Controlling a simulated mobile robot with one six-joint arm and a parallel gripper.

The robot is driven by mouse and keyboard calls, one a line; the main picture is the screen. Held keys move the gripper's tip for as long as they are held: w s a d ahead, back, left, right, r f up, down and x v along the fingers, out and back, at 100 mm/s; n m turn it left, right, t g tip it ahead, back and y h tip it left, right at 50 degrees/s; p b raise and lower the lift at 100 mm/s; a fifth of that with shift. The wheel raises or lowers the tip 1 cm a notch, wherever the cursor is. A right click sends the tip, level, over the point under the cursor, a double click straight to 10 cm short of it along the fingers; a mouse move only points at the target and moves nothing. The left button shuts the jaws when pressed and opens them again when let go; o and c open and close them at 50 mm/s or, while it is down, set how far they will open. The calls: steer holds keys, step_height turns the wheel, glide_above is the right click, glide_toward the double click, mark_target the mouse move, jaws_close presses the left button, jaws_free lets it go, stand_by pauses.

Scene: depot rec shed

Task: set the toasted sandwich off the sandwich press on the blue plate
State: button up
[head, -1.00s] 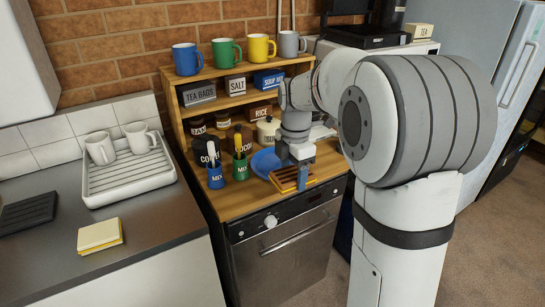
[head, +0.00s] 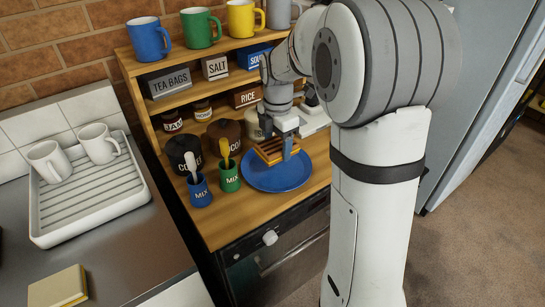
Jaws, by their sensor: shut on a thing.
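The toasted sandwich (head: 268,152) is brown with dark grill stripes. The sandwich is over the back part of the blue plate (head: 275,181), which lies on the wooden counter. I cannot tell whether the sandwich touches the plate or hangs just above it. The sandwich press is not clearly seen; a pale appliance (head: 313,118) shows partly behind my arm.
A blue MIX cup (head: 200,192) and a green MIX cup (head: 229,178) with spoons stand left of the plate. Behind are dark canisters (head: 223,136) and a shelf with labelled boxes and mugs. A white drainer (head: 95,205) and yellow sponge-like block (head: 58,289) are at left.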

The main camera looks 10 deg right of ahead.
mark_target(276, 167)
steer(key=shift+s+a+f, duration=0.1)
steer(key=shift+f, duration=2.45)
steer(key=shift+f, duration=0.1)
steer(key=o, duration=0.8)
steer(key=shift+c, duration=0.2)
